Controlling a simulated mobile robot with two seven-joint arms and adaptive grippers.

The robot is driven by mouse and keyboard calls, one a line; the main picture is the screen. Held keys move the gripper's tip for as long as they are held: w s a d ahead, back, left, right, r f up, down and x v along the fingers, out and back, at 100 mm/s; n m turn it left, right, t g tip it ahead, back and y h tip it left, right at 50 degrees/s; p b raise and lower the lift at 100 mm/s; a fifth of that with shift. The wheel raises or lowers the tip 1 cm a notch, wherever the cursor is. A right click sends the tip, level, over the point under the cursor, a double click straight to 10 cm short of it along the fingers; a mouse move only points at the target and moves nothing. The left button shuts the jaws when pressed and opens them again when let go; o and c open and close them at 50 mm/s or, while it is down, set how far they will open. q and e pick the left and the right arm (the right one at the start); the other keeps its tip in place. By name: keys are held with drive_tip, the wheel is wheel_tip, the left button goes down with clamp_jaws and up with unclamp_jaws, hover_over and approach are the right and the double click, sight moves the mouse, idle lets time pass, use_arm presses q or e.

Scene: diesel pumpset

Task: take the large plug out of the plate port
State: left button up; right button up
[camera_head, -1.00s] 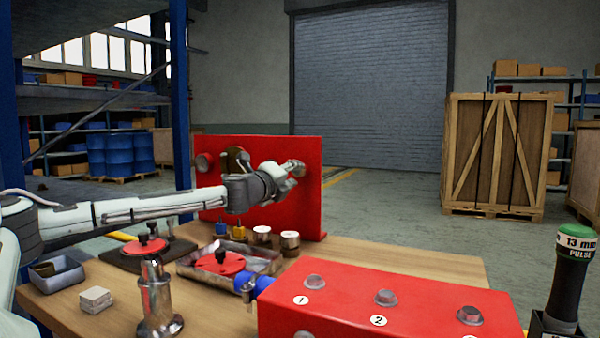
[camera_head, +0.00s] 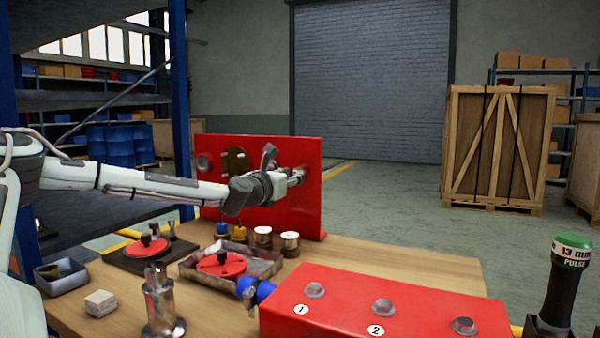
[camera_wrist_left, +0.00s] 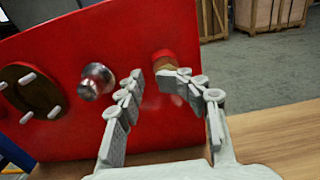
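A red upright plate (camera_head: 300,215) stands at the back of the bench. In the left wrist view a round metal plug (camera_wrist_left: 97,80) sticks out of the plate (camera_wrist_left: 60,140). To its right is a brownish round fitting with a red top (camera_wrist_left: 163,60); I cannot tell whether it is a port or a plug. My left gripper (camera_head: 298,176) is in front of the plate's right part and hides what lies behind it. In the wrist view its fingers (camera_wrist_left: 150,82) are apart with nothing between them, near the brownish fitting and right of the metal plug. My right gripper is out of view.
A dark oval flange with studs (camera_head: 237,161) is on the plate. A metal tray (camera_head: 186,268) and two small cans (camera_head: 290,243) stand in front. A red box with numbered bolts (camera_head: 400,295) fills the front right. The bench's back right is clear.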

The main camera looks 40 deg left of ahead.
use_arm(q)
drive_tip(key=m, duration=0.5)
drive_tip(key=shift+r+m, duration=0.2)
drive_tip(key=shift+m, duration=0.2)
drive_tip(key=shift+w+d+r, duration=0.1)
drive_tip(key=shift+c, duration=0.6)
clamp_jaws()
